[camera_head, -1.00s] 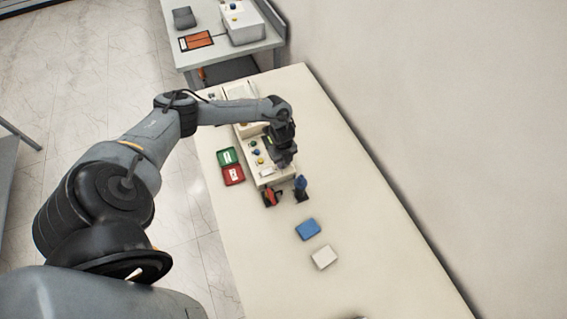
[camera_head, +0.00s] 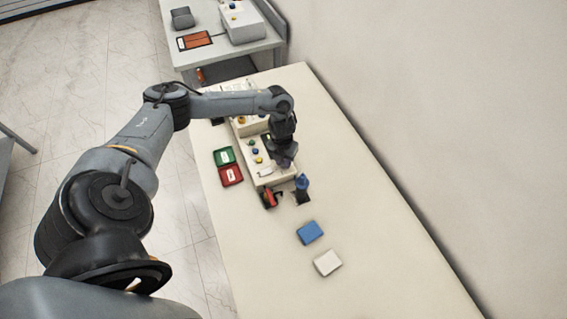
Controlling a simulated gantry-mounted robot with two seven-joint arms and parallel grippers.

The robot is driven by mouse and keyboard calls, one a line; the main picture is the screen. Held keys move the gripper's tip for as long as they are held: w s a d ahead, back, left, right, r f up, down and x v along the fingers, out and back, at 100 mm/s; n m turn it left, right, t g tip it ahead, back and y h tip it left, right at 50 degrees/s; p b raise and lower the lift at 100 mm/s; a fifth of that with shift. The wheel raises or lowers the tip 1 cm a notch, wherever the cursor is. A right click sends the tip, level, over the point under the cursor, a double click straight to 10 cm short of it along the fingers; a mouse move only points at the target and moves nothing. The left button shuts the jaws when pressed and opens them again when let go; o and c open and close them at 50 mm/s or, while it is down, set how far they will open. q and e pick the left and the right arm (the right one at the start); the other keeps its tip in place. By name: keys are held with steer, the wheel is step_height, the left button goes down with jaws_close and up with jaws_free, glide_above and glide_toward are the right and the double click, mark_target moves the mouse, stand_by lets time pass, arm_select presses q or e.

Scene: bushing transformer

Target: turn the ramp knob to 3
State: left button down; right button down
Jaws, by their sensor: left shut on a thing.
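A cream control box (camera_head: 263,172) stands on the long cream table, with small blue, green and yellow knobs (camera_head: 256,152) on its panel. My left gripper (camera_head: 283,163) points down onto the right part of that panel. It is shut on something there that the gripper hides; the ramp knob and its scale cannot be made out. My right gripper is not in view.
Green (camera_head: 224,156) and red (camera_head: 232,175) trays lie left of the box. A red-and-black item (camera_head: 271,198) and a blue-and-black one (camera_head: 302,188) stand in front. Blue (camera_head: 310,232) and white (camera_head: 327,263) blocks lie nearer. The table's (camera_head: 390,260) near right part is clear.

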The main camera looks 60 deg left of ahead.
arm_select(q)
steer(key=m+b, duration=0.1)
steer(key=m, duration=0.1)
steer(key=shift+m+b, duration=0.3)
steer(key=shift+m, duration=0.1)
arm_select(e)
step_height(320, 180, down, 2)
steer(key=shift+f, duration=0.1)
arm_select(q)
steer(key=shift+r+m, duration=0.1)
steer(key=shift+m, duration=0.2)
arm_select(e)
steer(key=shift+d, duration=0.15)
arm_select(q)
steer(key=c, duration=0.9)
jaws_free()
